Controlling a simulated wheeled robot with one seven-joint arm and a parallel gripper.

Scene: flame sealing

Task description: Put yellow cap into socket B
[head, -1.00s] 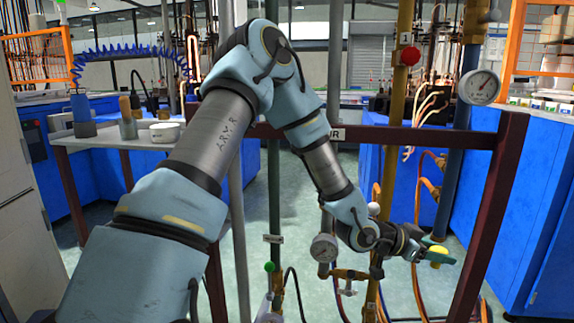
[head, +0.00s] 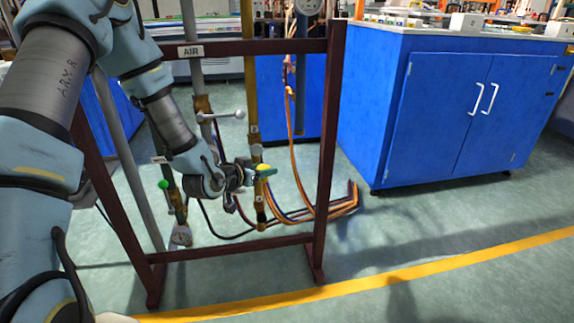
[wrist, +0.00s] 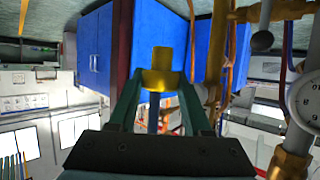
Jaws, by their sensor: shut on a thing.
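The yellow cap (head: 263,168) is between the green fingertips of my gripper (head: 266,173), beside the brass pipe of the rack in the head view. In the wrist view the yellow cap (wrist: 158,70) stands out beyond the fingertips of my gripper (wrist: 158,88), which is shut on it. Small tags mark the brass pipe (head: 254,95) above and below the gripper, but they are too small to read surely. I cannot tell which opening is socket B.
A dark red frame (head: 328,140) carries the pipes, with an AIR sign (head: 191,51) on its top bar. Orange and dark hoses (head: 325,205) lie by its right post. A blue cabinet (head: 450,110) stands to the right. The floor right of the rack is open. A gauge (wrist: 308,100) is close at right in the wrist view.

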